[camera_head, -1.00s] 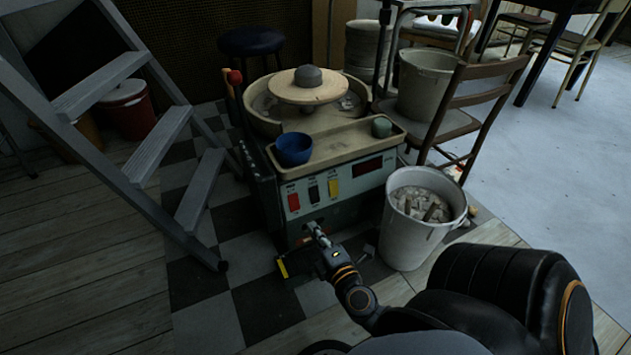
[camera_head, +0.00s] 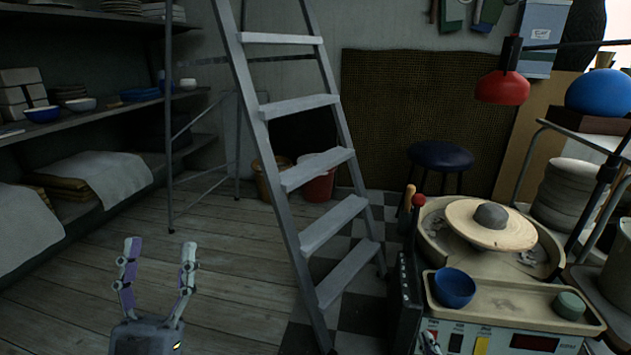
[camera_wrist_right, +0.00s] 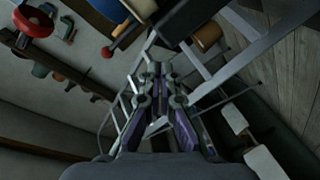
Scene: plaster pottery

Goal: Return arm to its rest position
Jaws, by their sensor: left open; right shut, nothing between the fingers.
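My left gripper (camera_head: 157,262) stands upright at the lower left of the head view. Its two fingers are spread wide and empty, above the wooden floor. The rest of the right arm is out of the head view.
A grey stepladder (camera_head: 328,229) stands between the left gripper and the pottery wheel (camera_head: 432,237). A tray (camera_head: 512,297) on the wheel carries a blue bowl (camera_head: 454,287) and a green cup (camera_head: 569,305). Shelves (camera_head: 120,107) line the left wall. Floor around the left gripper is clear.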

